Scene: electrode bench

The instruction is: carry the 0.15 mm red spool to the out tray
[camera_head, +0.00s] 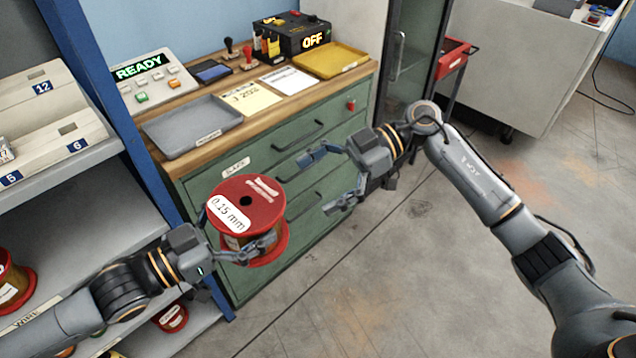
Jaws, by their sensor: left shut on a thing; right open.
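The red spool (258,192) has a white label reading 0.15 mm. My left gripper (240,232) is shut on it, with its fingers around the side, and holds it in front of the green drawer cabinet. My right gripper (320,182) is open and empty, to the right of the spool and apart from it. Two trays lie on the wooden bench top: a grey tray (185,128) at the front left and a yellow tray (328,62) at the back right. Both look empty. Their small labels are too small to read surely, so I cannot tell which is the out tray.
A shelf unit (95,145) with a blue post (145,165) stands at the left, with more red spools (12,280) low down. The bench also holds a READY panel (150,85), papers (250,98), stamps (246,60) and an OFF device (300,38).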

